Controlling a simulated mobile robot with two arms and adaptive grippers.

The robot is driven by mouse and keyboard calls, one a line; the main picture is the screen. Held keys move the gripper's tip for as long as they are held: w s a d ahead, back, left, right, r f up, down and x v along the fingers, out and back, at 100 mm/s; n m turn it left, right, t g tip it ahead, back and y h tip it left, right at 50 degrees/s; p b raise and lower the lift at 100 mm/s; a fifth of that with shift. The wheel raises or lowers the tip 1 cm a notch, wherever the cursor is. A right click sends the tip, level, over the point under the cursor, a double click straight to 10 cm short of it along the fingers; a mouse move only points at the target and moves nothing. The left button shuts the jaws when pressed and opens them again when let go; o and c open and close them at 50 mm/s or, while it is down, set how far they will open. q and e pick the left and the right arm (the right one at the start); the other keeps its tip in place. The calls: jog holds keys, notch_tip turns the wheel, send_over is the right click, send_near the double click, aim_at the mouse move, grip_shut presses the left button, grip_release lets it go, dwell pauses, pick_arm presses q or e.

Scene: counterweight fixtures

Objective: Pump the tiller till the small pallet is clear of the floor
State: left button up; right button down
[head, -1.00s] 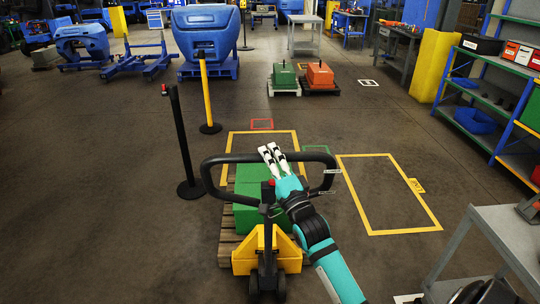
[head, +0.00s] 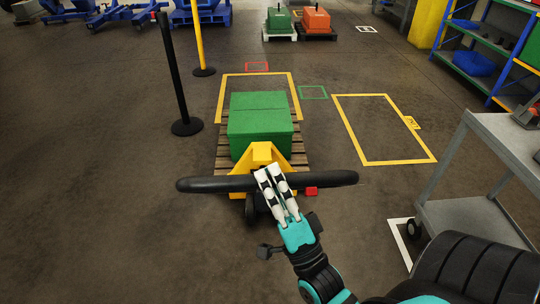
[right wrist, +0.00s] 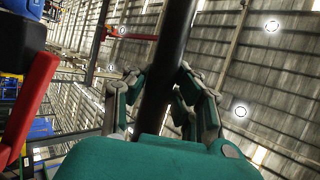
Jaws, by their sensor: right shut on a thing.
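The tiller's black handle bar (head: 220,184) lies level across the head view, its loop seen nearly edge-on. My right gripper (head: 268,178) is shut around the middle of this bar; the right wrist view shows the dark bar (right wrist: 168,65) between its fingers (right wrist: 155,95). The yellow pallet truck (head: 262,155) stands behind the bar. Its forks run under the small wooden pallet (head: 228,160), which carries green blocks (head: 260,122). I cannot tell whether the pallet touches the floor. My left gripper is out of view.
A black post (head: 180,75) and a yellow post (head: 200,40) stand at the left. A grey cart (head: 480,180) is close on the right. Yellow floor outlines (head: 365,162) lie beyond. Green and orange loads (head: 278,20) stand at the back.

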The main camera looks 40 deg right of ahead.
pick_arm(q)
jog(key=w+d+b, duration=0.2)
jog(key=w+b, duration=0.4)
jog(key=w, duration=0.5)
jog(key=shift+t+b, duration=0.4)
pick_arm(e)
jog(key=s+a+f+n+t+y, duration=0.1)
jog(key=s+a+f, duration=0.3)
jog(key=s+f, duration=0.3)
jog(key=shift+a+f+n, duration=0.15)
jog(key=shift+f+n, duration=0.15)
jog(key=shift+f, duration=0.2)
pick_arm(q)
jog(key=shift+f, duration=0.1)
pick_arm(e)
jog(key=c, duration=1)
grip_release()
jog(key=shift+r, duration=0.2)
jog(key=shift+c, duration=0.2)
jog(key=shift+f, duration=0.1)
jog(key=v, duration=1.2)
